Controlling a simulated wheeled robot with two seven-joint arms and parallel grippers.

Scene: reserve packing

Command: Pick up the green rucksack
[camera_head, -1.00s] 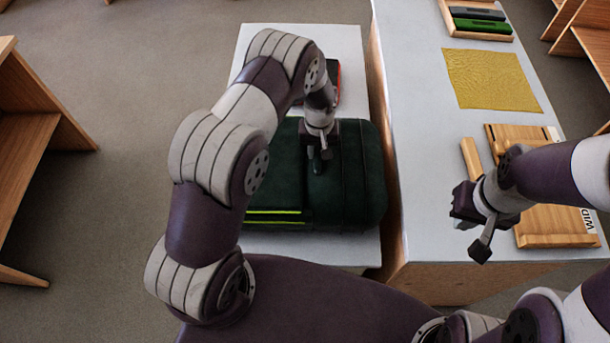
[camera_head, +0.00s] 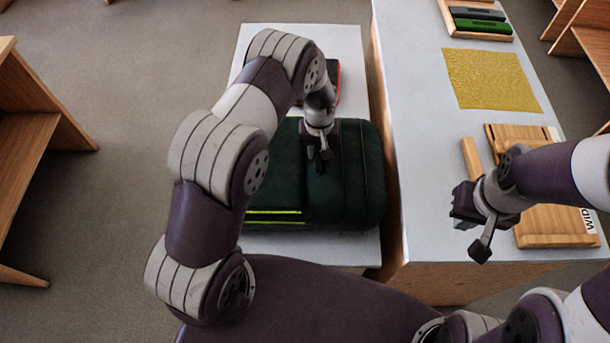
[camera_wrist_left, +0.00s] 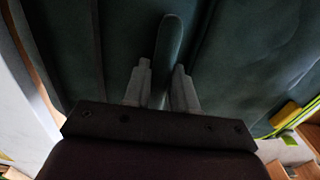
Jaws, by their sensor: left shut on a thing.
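The dark green rucksack (camera_head: 358,185) lies on a low white table, with bright yellow-green stripes at its lower left. My left gripper (camera_head: 318,158) is over the rucksack, pointing down. In the left wrist view my left gripper (camera_wrist_left: 160,85) has its two fingers on either side of a green handle strap (camera_wrist_left: 168,45) of the rucksack (camera_wrist_left: 245,50) and is shut on it. My left arm hides part of the rucksack's left side in the head view. My right gripper (camera_head: 468,222) hangs above the right-hand table, apart from the rucksack; its jaw opening is not clear.
The low table (camera_head: 350,48) also carries a dark item with red edges (camera_head: 334,82) behind my arm. The right-hand table (camera_head: 425,150) holds a yellow cloth (camera_head: 490,80), wooden pieces (camera_head: 558,228) and a tray with coloured cases (camera_head: 482,25). Wooden shelving (camera_head: 40,150) stands at the left.

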